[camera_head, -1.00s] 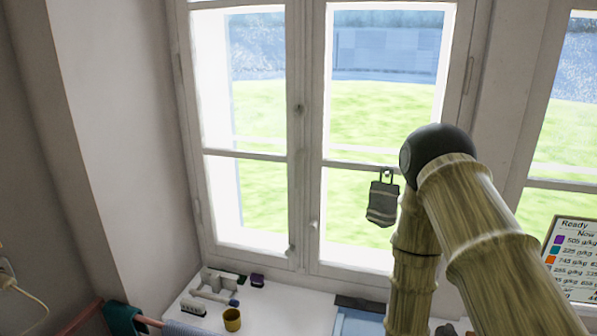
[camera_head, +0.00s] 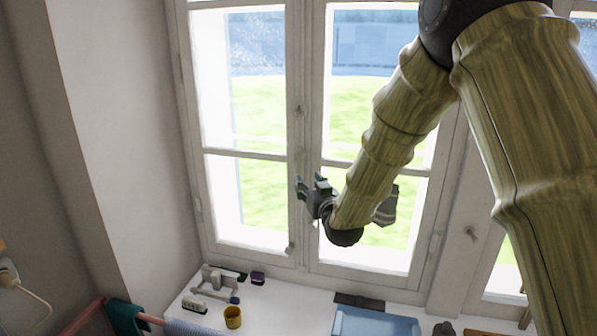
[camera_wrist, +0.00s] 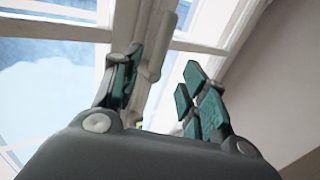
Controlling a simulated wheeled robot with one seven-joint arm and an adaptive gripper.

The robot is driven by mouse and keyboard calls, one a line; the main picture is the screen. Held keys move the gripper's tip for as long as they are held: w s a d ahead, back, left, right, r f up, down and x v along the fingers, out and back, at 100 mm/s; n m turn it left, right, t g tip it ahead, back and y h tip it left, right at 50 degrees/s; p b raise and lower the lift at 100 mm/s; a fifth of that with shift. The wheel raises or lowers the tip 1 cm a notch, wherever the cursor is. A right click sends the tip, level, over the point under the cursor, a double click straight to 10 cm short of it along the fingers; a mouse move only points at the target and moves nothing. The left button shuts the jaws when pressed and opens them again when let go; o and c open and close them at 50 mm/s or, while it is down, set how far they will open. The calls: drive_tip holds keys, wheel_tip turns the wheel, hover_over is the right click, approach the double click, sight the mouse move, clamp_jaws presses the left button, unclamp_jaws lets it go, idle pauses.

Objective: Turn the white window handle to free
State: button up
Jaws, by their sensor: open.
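The white window handle (camera_wrist: 157,45) is a pale upright bar on the window frame in the wrist view. It lies between the tips of my gripper (camera_wrist: 163,78), close to the left finger; I cannot tell if they touch. My gripper is open, with teal pads on both fingers. In the head view my gripper (camera_head: 309,187) is at the middle post of the closed double window (camera_head: 297,130). The handle cannot be made out there behind the gripper.
A wall (camera_head: 120,130) stands to the left.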

sight(300, 172)
drive_tip(key=p+x, duration=0.3)
drive_tip(key=x, duration=0.7)
drive_tip(key=shift+w+f, duration=0.2)
drive_tip(key=shift+w, duration=0.05)
clamp_jaws()
